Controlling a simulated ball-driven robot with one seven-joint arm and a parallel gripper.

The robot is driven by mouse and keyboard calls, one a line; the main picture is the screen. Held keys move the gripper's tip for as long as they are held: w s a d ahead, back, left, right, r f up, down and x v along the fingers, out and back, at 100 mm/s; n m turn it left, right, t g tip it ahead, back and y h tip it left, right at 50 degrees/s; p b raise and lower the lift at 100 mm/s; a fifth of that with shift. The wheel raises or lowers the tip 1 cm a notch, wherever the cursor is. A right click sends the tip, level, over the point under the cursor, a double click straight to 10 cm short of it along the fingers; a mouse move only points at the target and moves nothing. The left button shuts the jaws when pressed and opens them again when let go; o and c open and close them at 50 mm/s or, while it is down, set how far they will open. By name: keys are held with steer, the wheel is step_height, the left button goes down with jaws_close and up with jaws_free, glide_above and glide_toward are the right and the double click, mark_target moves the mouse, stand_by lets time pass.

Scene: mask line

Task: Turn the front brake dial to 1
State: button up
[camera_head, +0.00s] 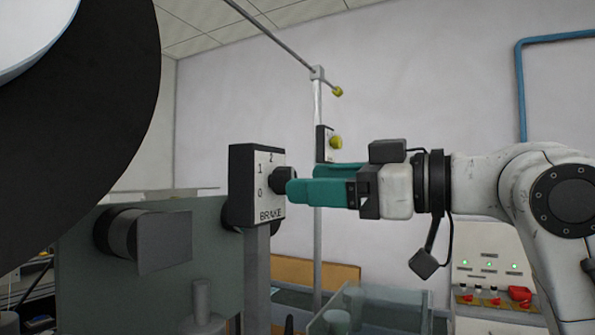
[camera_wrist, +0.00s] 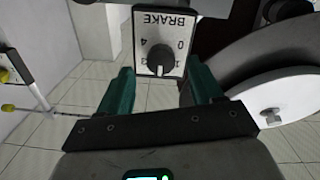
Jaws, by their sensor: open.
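The front brake dial is a black knob (camera_head: 284,180) on a white panel marked BRAKE (camera_head: 268,212), on a dark box. In the head view the numbers 0, 1 and 2 show beside it. The wrist view shows the knob (camera_wrist: 160,60) upside down, with a pale mark near its lower edge; which number it points at I cannot tell for sure. My gripper (camera_head: 292,188) has teal fingers and comes from the right, level with the knob. In the wrist view my gripper (camera_wrist: 162,85) is open, one finger on each side of the knob, with gaps visible.
A post (camera_head: 256,270) carries the brake box. A large dark disc (camera_head: 100,110) is close at upper left. Behind stand a pole with a yellow knob (camera_head: 336,142) and a control panel with green lights (camera_head: 488,265). A white-faced roll (camera_wrist: 280,105) is right of the fingers.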

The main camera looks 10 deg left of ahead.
mark_target(281, 181)
steer(key=shift+p+x, duration=0.4)
steer(key=shift+x, duration=1.4)
steer(key=shift+c, duration=0.3)
steer(key=c, duration=1)
steer(key=shift+n+b, duration=0.35)
steer(key=shift+n, duration=0.05)
steer(key=n+b, duration=0.5)
steer(key=n, duration=0.6)
